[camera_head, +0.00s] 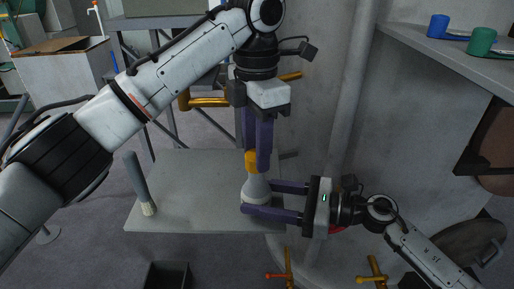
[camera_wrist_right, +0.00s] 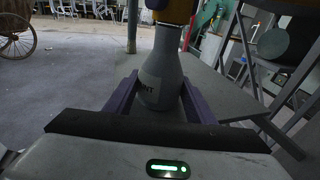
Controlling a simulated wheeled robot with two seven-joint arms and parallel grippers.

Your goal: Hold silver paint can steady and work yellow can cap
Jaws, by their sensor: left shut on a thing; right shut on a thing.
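The silver paint can (camera_head: 257,190) is a pale grey, bottle-shaped can that stands upright near the right edge of the grey table (camera_head: 190,200). My right gripper (camera_head: 258,198) is shut on the can's lower body from the right. The can also shows in the right wrist view (camera_wrist_right: 160,78), between the purple fingers, with part of its lettering visible. The yellow cap (camera_head: 251,161) sits on top of the can. My left gripper (camera_head: 256,160) points down from above and is shut on the cap. In the wrist view the cap is at the top edge, partly cut off.
A brush with a grey handle (camera_head: 140,183) stands on the table's left part. The middle of the table is clear. A concrete wall is behind on the right.

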